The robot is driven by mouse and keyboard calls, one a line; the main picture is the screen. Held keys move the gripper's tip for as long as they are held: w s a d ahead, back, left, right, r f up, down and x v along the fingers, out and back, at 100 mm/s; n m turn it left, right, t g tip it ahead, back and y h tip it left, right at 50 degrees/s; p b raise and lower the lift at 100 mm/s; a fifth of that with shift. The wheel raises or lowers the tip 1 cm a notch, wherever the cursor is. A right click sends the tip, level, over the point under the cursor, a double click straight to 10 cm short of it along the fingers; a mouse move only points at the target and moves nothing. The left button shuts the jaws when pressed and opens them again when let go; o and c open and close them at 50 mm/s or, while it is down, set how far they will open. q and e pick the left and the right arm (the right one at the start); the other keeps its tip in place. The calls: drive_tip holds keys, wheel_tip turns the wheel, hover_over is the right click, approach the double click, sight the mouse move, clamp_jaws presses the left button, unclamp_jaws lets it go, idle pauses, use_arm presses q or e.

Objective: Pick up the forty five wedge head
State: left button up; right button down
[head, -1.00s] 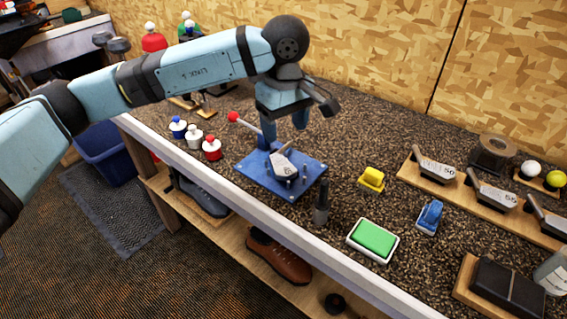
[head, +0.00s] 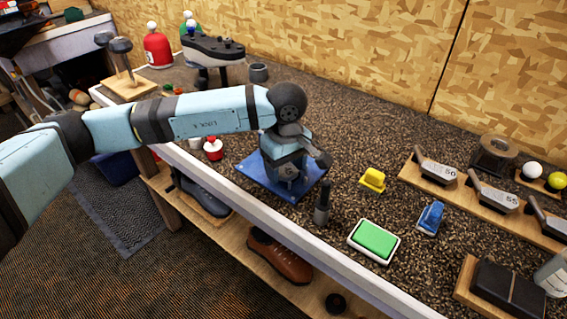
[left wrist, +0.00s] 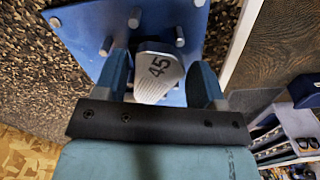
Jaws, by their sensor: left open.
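The forty five wedge head (left wrist: 158,72) shows in the left wrist view, grey with "45" on its face. It sits on the blue peg plate (head: 247,172), among several metal pegs. My left gripper (left wrist: 162,75) is open, with one blue finger on each side of the head. I cannot tell whether the fingers touch it. In the head view my left gripper (head: 288,178) is low over the plate and hides most of the head. My right gripper is not in view.
Wedge heads marked 50 (head: 437,170) and 55 (head: 497,199) rest on a wooden rack at the right. A dark upright tool (head: 322,207), a yellow block (head: 372,179) and a green pad (head: 374,240) stand near the plate.

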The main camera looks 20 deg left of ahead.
use_arm(q)
drive_tip(key=c, duration=0.8)
drive_tip(key=shift+o, duration=0.2)
drive_tip(key=shift+r, duration=0.1)
drive_tip(key=shift+r, duration=0.1)
